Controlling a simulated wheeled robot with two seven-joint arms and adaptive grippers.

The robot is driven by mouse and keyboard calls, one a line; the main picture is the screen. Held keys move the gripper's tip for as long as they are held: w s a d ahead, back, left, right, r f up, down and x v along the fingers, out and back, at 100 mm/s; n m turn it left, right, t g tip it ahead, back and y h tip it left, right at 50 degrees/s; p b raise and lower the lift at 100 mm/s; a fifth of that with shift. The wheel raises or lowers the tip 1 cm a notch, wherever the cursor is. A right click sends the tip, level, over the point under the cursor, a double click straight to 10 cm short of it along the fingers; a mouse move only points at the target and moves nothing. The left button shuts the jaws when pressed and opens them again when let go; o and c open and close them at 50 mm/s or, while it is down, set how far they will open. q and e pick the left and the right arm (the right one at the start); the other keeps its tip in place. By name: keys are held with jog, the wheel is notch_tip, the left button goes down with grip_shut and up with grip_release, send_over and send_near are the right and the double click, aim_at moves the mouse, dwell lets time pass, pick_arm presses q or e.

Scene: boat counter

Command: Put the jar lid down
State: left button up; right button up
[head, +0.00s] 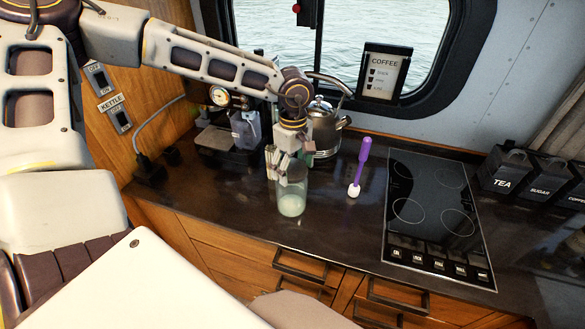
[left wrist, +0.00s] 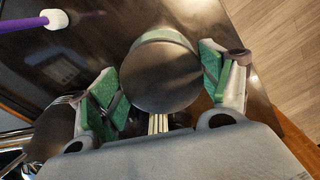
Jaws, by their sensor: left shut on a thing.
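A clear glass jar (head: 291,203) with pale contents stands upright near the counter's front edge. My left gripper (head: 283,163) is right at the jar's top, pointing down. In the left wrist view a dark round jar lid (left wrist: 165,78) lies between the green finger pads, and my left gripper (left wrist: 160,84) is shut on it. A strip of the glass jar (left wrist: 164,36) shows past the lid's far edge. I cannot tell whether the lid touches the jar's rim. In the head view the fingers mostly hide the lid. My right gripper is not in view.
A metal kettle (head: 326,130) and a coffee machine (head: 222,135) stand behind. Black canisters (head: 505,170) are at the right. Counter (head: 235,205) left of the jar is clear.

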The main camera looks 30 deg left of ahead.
aim_at(293, 169)
pick_arm(q)
jog(key=shift+r, duration=1.05)
notch_tip(293, 169, up, 6)
jog(key=shift+r+b, duration=0.15)
jog(key=shift+b, duration=0.5)
jog(key=shift+r, duration=0.8)
